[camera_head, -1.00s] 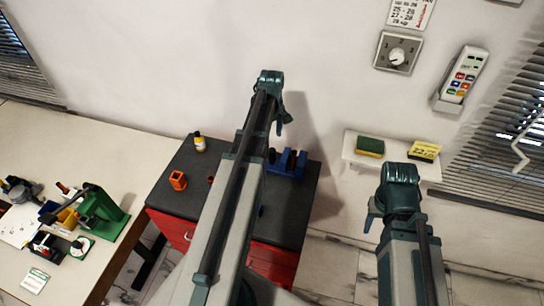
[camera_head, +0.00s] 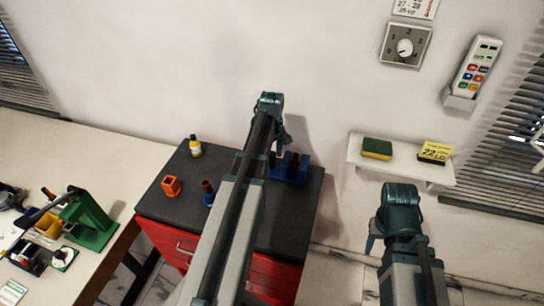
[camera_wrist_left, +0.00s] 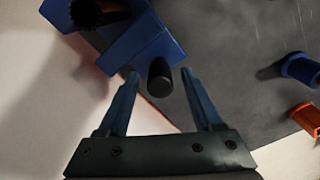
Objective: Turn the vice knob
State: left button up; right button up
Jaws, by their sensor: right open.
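The blue vice (camera_head: 298,174) stands on the dark top of a red cabinet, partly hidden by my left arm. In the left wrist view, its blue body (camera_wrist_left: 150,45) fills the upper left. A black round knob (camera_wrist_left: 160,77) shows beside it. My left gripper (camera_wrist_left: 160,74) is open, with one finger on each side of the knob in the picture; I see no clear contact. In the head view, my left gripper (camera_head: 283,138) hangs over the back of the vice. My right gripper (camera_head: 372,236) is at the right, away from the vice, largely hidden by its arm.
On the cabinet top (camera_head: 285,215) are an orange holder (camera_head: 171,187), a blue holder (camera_head: 209,197) and a yellow bottle (camera_head: 195,149). A wall shelf (camera_head: 402,166) holds a sponge (camera_head: 377,149) and a yellow box (camera_head: 434,153). A bench with a green press (camera_head: 92,222) is at left.

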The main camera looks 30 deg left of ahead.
pick_arm(q)
grip_shut()
jog(key=shift+m, duration=0.3)
jog(key=m, duration=0.3)
jog(key=shift+m, duration=0.3)
jog(key=m, duration=0.3)
jog(key=shift+m, duration=0.3)
jog(key=m, duration=0.6)
jog(key=shift+m, duration=0.4)
